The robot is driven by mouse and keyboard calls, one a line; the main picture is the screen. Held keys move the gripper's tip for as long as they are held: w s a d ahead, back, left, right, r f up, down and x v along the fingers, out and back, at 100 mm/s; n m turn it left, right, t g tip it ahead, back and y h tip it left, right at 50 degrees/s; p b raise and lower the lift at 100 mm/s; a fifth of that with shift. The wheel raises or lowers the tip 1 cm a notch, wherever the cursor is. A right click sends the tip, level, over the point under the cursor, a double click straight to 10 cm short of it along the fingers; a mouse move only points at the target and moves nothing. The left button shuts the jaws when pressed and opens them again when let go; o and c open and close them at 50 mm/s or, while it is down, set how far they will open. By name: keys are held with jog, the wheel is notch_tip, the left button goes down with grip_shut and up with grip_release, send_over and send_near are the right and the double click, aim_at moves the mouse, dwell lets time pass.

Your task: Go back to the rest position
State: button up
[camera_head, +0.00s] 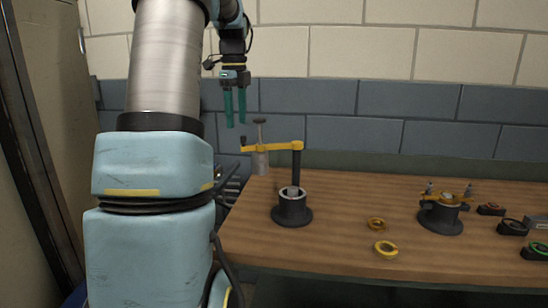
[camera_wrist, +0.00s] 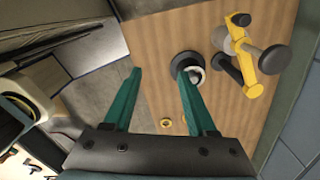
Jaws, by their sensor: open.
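My gripper (camera_head: 235,107) hangs in the air with its green fingers pointing down, above the left end of the workbench (camera_head: 330,240). Its two fingers are apart and nothing is between them; they also show apart in the wrist view (camera_wrist: 160,100). Below and to the right of it stands a dark round press base (camera_head: 292,208) with a black post and a yellow swing arm (camera_head: 275,146). A grey cylinder (camera_head: 260,163) hangs at the arm's left end, under a dark knob. The fingers look clear of this arm.
A yellow ring (camera_head: 385,249) and an orange-brown ring (camera_head: 376,224) lie on the bench. A dark fixture with yellow clamps (camera_head: 441,214) stands further right, beside several small dark parts (camera_head: 512,227). A brick wall is behind.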

jog(key=s+d+f+n, duration=0.1)
jog(key=s+f+n, duration=0.8)
jog(key=s+n, duration=0.2)
jog(key=s+d+f+n+t, duration=0.1)
jog(key=s+d+f+n, duration=0.1)
jog(key=s+f+n, duration=0.8)
jog(key=shift+s+d+n, duration=0.3)
jog(key=shift+s+n, duration=0.3)
jog(key=shift+s, duration=0.4)
